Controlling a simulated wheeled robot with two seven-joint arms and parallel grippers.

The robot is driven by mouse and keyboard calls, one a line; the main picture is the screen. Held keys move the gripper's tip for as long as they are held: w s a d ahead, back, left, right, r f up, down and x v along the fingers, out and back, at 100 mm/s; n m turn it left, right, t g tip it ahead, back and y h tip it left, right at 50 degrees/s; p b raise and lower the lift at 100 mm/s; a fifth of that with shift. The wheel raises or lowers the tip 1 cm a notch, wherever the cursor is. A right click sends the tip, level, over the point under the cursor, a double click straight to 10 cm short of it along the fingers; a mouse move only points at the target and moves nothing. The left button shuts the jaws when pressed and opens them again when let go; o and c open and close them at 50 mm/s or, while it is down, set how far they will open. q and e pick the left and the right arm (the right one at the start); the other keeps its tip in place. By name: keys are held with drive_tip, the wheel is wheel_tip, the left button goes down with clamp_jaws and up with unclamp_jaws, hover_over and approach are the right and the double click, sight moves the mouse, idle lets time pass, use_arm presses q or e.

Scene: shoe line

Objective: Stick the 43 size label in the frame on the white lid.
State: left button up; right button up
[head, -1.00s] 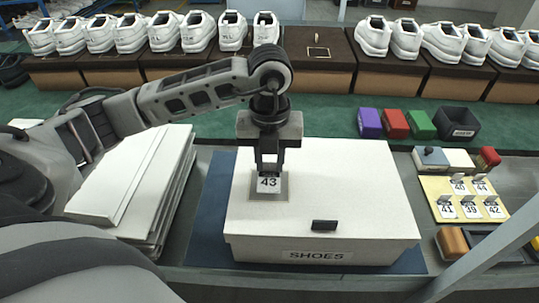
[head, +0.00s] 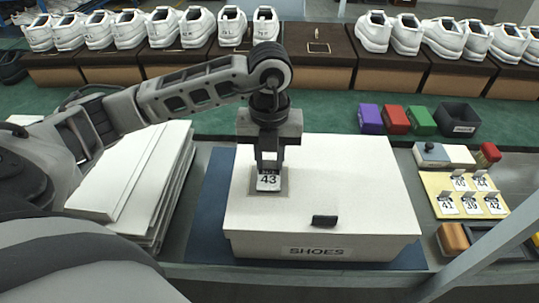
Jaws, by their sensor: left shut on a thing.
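The white lid (head: 350,180) closes a box marked SHOES that stands on a dark blue mat (head: 207,225). A grey frame (head: 284,193) is marked near the lid's left side. My left gripper (head: 269,172) points down over this frame and is shut on the 43 size label (head: 268,184). The label shows its number to the camera and lies within the frame's outline in the picture. I cannot tell whether it touches the lid. The gripper hides the back part of the frame. My right gripper is not in view.
A tan board (head: 436,183) at right holds several other size labels. A stack of white flat boards (head: 130,185) lies at left. Purple (head: 370,118), red (head: 395,120) and green (head: 421,121) blocks sit behind the box, beside a black bin (head: 458,117). White shoes line the back.

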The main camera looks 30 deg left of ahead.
use_arm(q)
drive_tip(key=shift+f+b, duration=0.3)
drive_tip(key=shift+f, duration=0.1)
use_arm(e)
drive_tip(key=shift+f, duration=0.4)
use_arm(q)
drive_tip(key=o, duration=0.9)
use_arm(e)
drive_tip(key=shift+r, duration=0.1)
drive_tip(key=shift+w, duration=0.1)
use_arm(q)
drive_tip(key=shift+r, duration=0.25)
drive_tip(key=shift+r+p, duration=0.8)
drive_tip(key=shift+r, duration=6.9)
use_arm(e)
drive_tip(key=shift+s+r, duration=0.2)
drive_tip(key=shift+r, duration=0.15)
